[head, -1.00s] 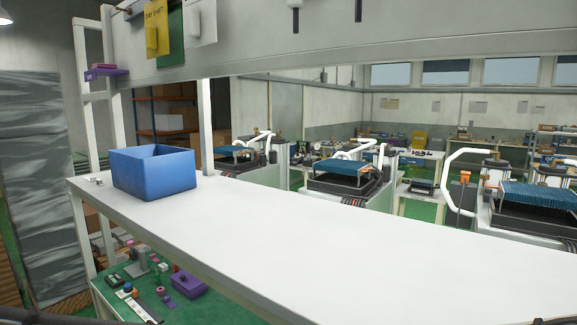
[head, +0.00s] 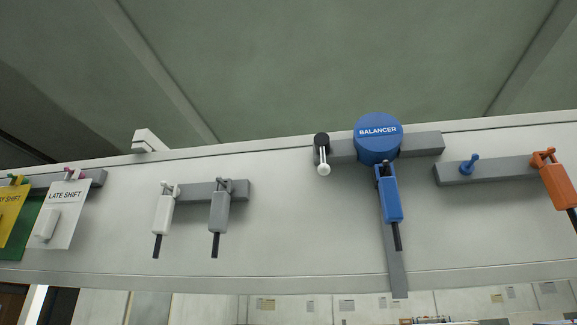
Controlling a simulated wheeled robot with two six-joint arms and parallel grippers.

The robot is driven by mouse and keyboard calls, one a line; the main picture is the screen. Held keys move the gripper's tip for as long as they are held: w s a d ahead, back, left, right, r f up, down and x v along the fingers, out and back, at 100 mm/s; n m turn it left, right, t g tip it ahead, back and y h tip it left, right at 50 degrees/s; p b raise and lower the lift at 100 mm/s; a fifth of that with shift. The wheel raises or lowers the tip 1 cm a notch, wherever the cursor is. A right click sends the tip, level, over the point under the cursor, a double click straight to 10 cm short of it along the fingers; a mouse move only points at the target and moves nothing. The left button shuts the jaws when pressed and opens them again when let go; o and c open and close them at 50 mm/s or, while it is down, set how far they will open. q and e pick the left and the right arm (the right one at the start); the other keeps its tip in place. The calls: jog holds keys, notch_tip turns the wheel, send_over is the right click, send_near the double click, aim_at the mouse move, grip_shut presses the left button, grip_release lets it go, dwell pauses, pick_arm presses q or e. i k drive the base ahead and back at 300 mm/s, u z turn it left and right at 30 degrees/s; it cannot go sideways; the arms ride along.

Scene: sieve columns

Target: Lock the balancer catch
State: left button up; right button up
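The balancer (head: 378,146), a round blue drum labelled "BALANCER", is mounted on a grey bar on the white overhead panel. A blue tool (head: 391,196) with a dark shaft hangs just below it, in front of a grey vertical strip (head: 397,275). Left of the drum, on the same bar, is a black knob with a short white ball-ended lever (head: 323,160) pointing down. It may be the catch; no label on it shows. Neither of my grippers is in the head view.
A white tool (head: 163,211) and a grey tool (head: 219,209) hang from a bar to the left. An orange tool (head: 558,183) and a blue peg (head: 469,164) are on a bar to the right. A "LATE SHIFT" card (head: 65,215) hangs at far left.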

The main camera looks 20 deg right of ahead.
aim_at(322, 139)
jog(key=z, duration=0.05)
jog(key=k, duration=0.5)
jog(key=z, duration=0.45)
jog(key=i, duration=0.45)
jog(key=z, duration=0.2)
